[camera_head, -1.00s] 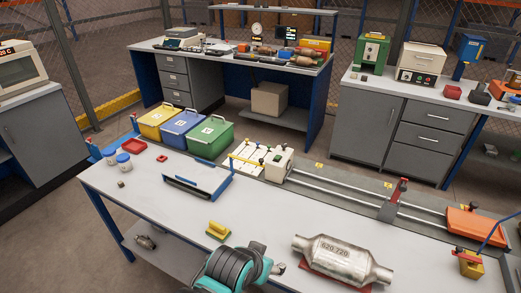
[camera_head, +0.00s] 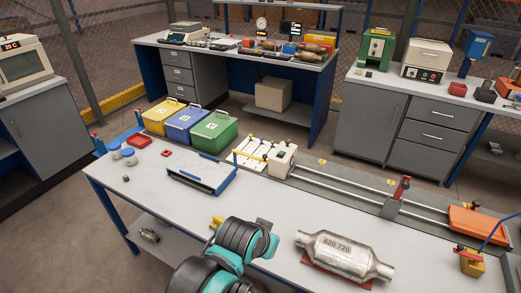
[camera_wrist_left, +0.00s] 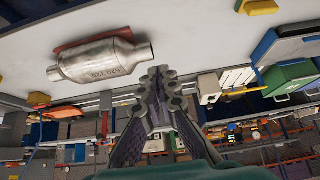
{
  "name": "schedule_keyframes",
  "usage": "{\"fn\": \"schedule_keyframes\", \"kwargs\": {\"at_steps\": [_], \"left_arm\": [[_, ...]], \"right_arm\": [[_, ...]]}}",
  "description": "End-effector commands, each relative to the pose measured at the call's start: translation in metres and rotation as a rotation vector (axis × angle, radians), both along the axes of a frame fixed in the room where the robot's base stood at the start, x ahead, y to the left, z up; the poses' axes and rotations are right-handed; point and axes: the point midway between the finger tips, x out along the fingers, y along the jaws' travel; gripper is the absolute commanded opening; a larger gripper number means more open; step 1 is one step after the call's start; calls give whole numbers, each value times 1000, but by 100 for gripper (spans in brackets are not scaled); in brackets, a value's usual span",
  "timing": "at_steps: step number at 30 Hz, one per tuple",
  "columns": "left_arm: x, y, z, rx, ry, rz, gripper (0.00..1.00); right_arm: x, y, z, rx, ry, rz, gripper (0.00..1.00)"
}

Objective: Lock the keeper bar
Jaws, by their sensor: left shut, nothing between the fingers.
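No part is clearly marked as the keeper bar, so I cannot tell which one it is. A rail fixture (camera_head: 345,180) runs along the bench's far side. It has a white block (camera_head: 282,160), a yellow bar (camera_head: 247,157), a red-topped upright clamp (camera_head: 399,196) and an orange block (camera_head: 477,221). My left gripper (camera_head: 265,224) is above the bench, left of the converter and apart from the rail. Its fingers (camera_wrist_left: 160,75) are shut and empty in the left wrist view. My right gripper is not in view.
A silver converter (camera_head: 343,256) sits on a red cradle (camera_head: 312,262); the converter also shows in the left wrist view (camera_wrist_left: 103,62). My left arm partly hides a yellow-handled item (camera_head: 216,221). A blue-edged tray (camera_head: 199,180) and three bins (camera_head: 213,133) lie farther back.

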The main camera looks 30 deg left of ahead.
Motion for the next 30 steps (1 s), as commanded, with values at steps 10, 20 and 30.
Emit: {"fn": "schedule_keyframes", "kwargs": {"at_steps": [10, 20, 30], "left_arm": [[113, 33, 95, 2, 64, 42, 0], [227, 80, 132, 0, 126, 79, 0], [331, 143, 121, -9, 190, 116, 0]], "right_arm": [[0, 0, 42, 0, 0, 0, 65], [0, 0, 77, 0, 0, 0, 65], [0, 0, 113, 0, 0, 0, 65]]}}
